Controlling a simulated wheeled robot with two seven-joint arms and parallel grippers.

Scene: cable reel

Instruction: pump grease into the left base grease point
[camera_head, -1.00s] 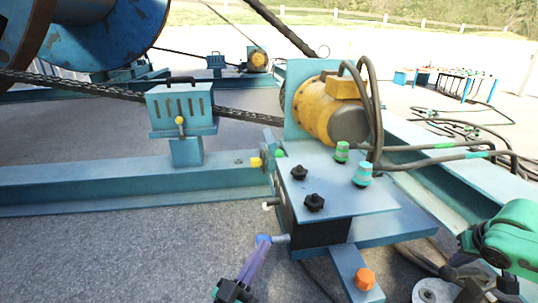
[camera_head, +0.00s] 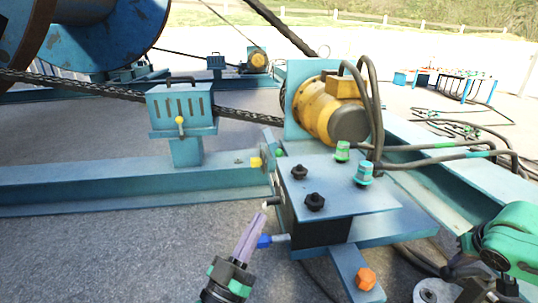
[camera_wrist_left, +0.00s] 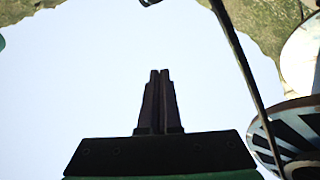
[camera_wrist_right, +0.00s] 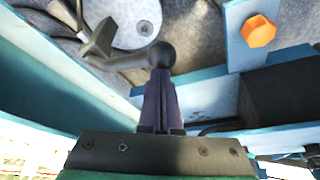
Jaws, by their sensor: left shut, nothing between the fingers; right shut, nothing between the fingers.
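The blue machine base (camera_head: 330,185) carries a white-tipped lever (camera_head: 268,204) and a blue-knobbed lever (camera_head: 264,241) on its left side. A yellow fitting (camera_head: 256,162) sits above them on the beam. I cannot tell which part is the left base grease point. My left gripper (camera_head: 261,214) is shut and empty, its tips close to the white tip; contact is unclear. Only sky lies behind its fingers in the left wrist view (camera_wrist_left: 160,72). My right gripper (camera_wrist_right: 160,72) is shut and empty, its tips at a black ball-ended lever (camera_wrist_right: 163,54); contact is unclear.
A yellow motor (camera_head: 330,108) with black cables stands behind the base. Black knobs (camera_head: 314,202) and green caps (camera_head: 363,172) stick up from its top. An orange hex cap (camera_head: 365,279) is at the front. A grey disc (camera_wrist_right: 125,20) lies beside the ball-ended lever.

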